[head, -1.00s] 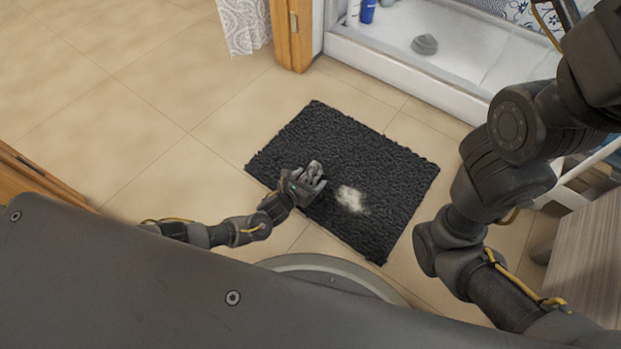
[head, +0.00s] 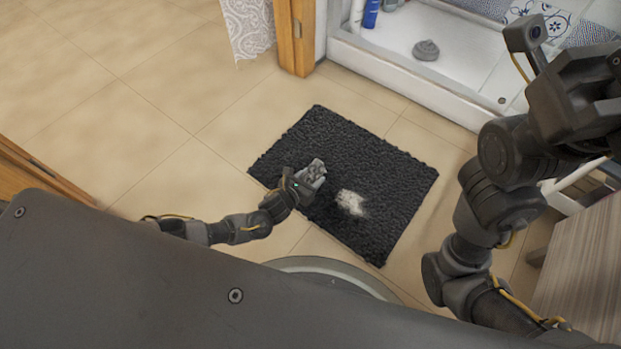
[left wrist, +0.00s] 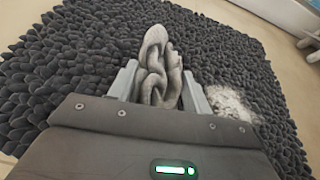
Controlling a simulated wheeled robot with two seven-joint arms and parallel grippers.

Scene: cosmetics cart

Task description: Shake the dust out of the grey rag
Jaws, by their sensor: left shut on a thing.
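My left gripper (head: 303,186) is shut on the grey rag (head: 314,172) and holds it over the dark mat. In the left wrist view the rag (left wrist: 158,70) is a twisted, folded bundle between the two fingers. A pale patch of dust (head: 350,202) lies on the mat to the right of the gripper, and it also shows in the left wrist view (left wrist: 230,103). My right arm is folded up at the right of the head view; its fingers do not show.
The dark shaggy mat (head: 385,175) lies on beige tiles. A white shower tray (head: 395,68) at the back holds a grey lump (head: 426,49) and a blue bottle (head: 371,14). A wooden post (head: 296,38) stands beside it. The floor at left is clear.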

